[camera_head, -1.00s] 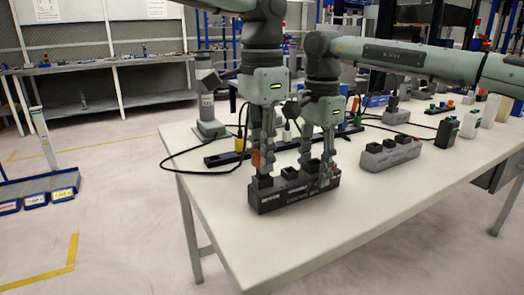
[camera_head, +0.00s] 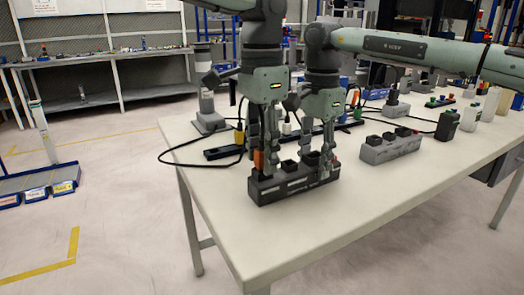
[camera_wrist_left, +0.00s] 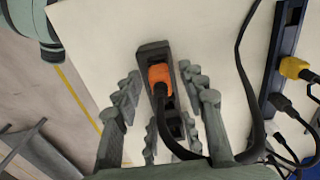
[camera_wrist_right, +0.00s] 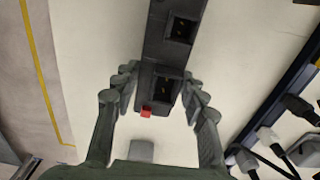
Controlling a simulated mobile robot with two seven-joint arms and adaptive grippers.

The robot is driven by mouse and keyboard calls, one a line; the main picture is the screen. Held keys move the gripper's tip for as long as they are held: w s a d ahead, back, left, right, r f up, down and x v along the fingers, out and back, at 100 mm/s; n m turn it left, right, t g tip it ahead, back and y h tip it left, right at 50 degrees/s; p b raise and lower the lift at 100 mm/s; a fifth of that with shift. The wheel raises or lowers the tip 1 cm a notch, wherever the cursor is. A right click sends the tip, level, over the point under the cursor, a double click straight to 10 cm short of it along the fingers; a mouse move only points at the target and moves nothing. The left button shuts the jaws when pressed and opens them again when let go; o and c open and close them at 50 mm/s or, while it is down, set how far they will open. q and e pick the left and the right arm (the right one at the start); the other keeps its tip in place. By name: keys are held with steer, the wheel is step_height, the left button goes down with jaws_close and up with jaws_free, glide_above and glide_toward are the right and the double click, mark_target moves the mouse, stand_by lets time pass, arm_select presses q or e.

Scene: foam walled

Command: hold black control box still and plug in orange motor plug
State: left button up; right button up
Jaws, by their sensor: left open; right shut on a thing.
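The black control box (camera_head: 296,188) lies near the table's front left edge. The orange motor plug (camera_head: 258,160) stands upright at the box's left end socket; the left wrist view shows the plug (camera_wrist_left: 160,76) from above with its black cable trailing down. I cannot tell how deep it sits. My left gripper (camera_head: 266,160) is open, its fingers apart on either side of the plug and box. My right gripper (camera_head: 318,165) is shut across the box's right end; in the right wrist view the box (camera_wrist_right: 160,72) lies between its fingers, with a red part beside a socket.
A grey socket block (camera_head: 390,148) stands right of the box. Behind are a black strip with a yellow plug (camera_head: 239,137) and loose cables. The table's front is clear.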

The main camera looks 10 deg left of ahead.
arm_select(q)
step_height(320, 180, up, 12)
steer(key=shift+r, duration=0.1)
stand_by(0.4)
arm_select(e)
steer(key=o, duration=1.4)
